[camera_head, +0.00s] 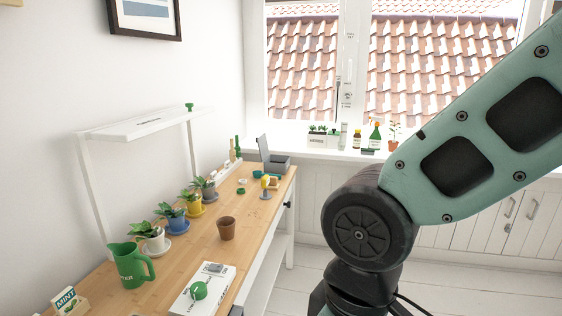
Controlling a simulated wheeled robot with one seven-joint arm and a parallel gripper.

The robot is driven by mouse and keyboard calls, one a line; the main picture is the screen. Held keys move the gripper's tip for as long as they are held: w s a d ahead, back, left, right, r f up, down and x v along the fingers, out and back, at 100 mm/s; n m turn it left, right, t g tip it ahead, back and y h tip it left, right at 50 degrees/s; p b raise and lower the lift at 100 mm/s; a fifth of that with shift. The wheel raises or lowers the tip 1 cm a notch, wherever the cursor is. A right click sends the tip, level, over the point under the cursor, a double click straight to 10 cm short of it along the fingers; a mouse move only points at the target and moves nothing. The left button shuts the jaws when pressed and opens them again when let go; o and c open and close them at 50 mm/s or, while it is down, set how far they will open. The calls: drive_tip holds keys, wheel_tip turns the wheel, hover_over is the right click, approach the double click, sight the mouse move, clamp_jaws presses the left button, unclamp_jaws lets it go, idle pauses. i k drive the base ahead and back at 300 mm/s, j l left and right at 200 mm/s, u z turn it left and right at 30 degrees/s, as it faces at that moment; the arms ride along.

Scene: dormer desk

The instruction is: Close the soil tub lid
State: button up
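A grey tub with a raised lid, which looks like the soil tub (277,165), stands at the far right end of the wooden desk. Its lid (263,148) stands up at the tub's left side, so the tub is open. The inside of the tub is too small to make out. My teal and black arm fills the right of the view, well apart from the tub. My gripper is not in view.
Several potted plants on saucers line the desk (252,215) beside a white shelf (145,124). A brown pot (226,228), green watering can (131,265) and white box (187,299) stand nearer. Small items, including a yellow one (265,182), sit before the tub.

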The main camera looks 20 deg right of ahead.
sight(263, 149)
drive_tip(key=i+l, duration=1)
drive_tip(key=i+l+u, duration=0.3)
drive_tip(key=i, duration=0.4)
drive_tip(key=i+l+u, duration=0.3)
drive_tip(key=i, duration=0.4)
drive_tip(key=i+l+u, duration=0.3)
drive_tip(key=i+l, duration=0.2)
drive_tip(key=i, duration=0.15)
